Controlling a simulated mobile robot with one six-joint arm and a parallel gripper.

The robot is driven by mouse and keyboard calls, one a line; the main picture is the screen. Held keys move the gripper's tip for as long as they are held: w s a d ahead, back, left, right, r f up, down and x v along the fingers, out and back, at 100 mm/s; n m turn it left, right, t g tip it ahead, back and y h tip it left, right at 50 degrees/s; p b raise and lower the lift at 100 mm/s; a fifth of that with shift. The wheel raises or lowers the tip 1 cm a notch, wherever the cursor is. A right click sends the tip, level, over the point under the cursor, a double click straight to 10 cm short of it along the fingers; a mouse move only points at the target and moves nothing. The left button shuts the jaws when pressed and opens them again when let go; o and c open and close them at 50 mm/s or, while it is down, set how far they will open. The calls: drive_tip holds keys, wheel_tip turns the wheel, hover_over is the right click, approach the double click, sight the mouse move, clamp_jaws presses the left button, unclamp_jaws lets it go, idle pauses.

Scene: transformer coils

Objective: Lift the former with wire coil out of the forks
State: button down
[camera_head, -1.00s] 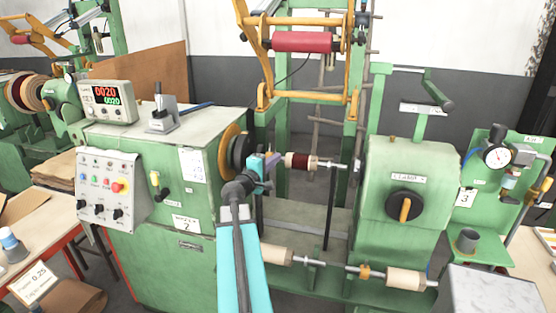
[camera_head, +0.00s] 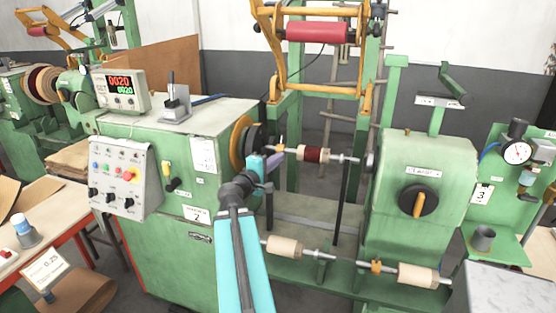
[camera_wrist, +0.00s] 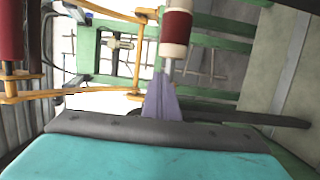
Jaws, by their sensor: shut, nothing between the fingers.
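The former with wire coil (camera_head: 313,154), a pale spool with dark red wire, sits on a horizontal shaft between the winding head and the tailstock. It also shows at the top of the wrist view (camera_wrist: 177,24). Dark upright posts, apparently the forks (camera_head: 342,195), stand below the shaft. My gripper (camera_head: 274,163) is shut and empty, just left of the former and slightly lower. In the wrist view its purple fingers (camera_wrist: 162,90) point up toward the former's near end. Whether they touch it or the shaft cannot be told. My arm hides part of the left post.
The winding head with its faceplate (camera_head: 243,143) stands left, the green tailstock (camera_head: 428,165) right. A lower bar carries bare formers (camera_head: 285,246), (camera_head: 417,276). A yellow frame with a red roller (camera_head: 317,31) rises behind. Open space lies above the former.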

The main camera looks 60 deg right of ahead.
drive_tip(key=w+a+f+t+y, duration=0.3)
drive_tip(key=w+a+f+y, duration=0.3)
drive_tip(key=w+a+f, duration=1.3)
drive_tip(key=w+a+f+y, duration=0.1)
drive_tip(key=a+f+y, duration=0.2)
drive_tip(key=a+f, duration=0.7)
drive_tip(key=w+a+f+n+y, duration=0.1)
drive_tip(key=a+f+y, duration=0.3)
drive_tip(key=a, duration=0.9)
drive_tip(key=w+a+f+y, duration=0.1)
drive_tip(key=a+f+y, duration=0.1)
drive_tip(key=a+f, duration=0.85)
drive_tip(key=s+a+f+g+y, duration=0.2)
drive_tip(key=s+a+f, duration=0.3)
drive_tip(key=a, duration=0.5)
drive_tip(key=s+a+f+g, duration=0.1)
drive_tip(key=s+f+g, duration=0.1)
drive_tip(key=s+f, duration=0.4)
drive_tip(key=s+a+f+g, duration=0.2)
drive_tip(key=s+f, duration=0.4)
drive_tip(key=s, duration=1)
drive_tip(key=shift+f+n+g+y, duration=0.25)
drive_tip(key=shift+n+g+y, duration=0.05)
drive_tip(key=shift+y, duration=0.1)
